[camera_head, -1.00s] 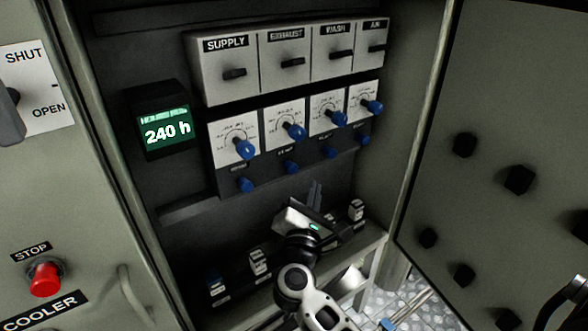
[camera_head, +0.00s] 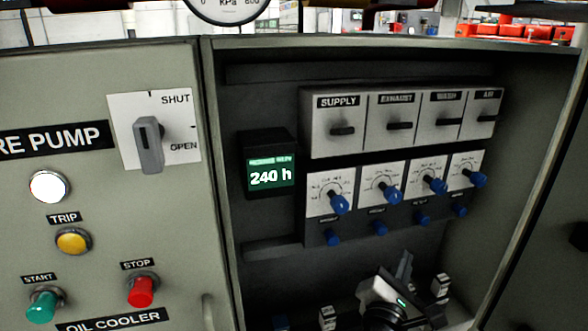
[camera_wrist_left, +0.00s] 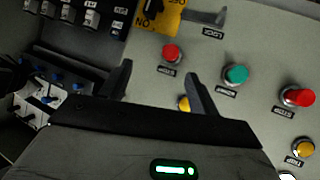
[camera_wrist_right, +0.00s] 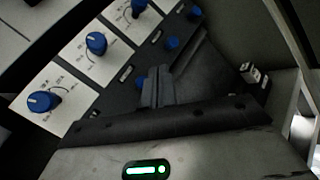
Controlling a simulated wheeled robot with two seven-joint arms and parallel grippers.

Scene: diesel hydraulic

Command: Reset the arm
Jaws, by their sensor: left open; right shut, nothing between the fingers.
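My right gripper (camera_head: 400,275) is low inside the open cabinet, below the row of blue knobs, with its fingers pointing up. In the right wrist view its fingers (camera_wrist_right: 168,75) are closed together with nothing between them, in front of the panel with blue knobs (camera_wrist_right: 96,43). My left gripper (camera_wrist_left: 158,85) shows only in the left wrist view. Its two fingers are spread and empty, before a grey panel with a red button (camera_wrist_left: 171,53) and a green button (camera_wrist_left: 236,75).
The cabinet holds a 240 h display (camera_head: 271,176), labelled switches (camera_head: 343,130) and blue knobs (camera_head: 339,203). Left of it are a SHUT/OPEN lever (camera_head: 149,144), a red stop button (camera_head: 142,291) and a green start button (camera_head: 43,304). Small switches (camera_head: 440,285) stand near the right gripper.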

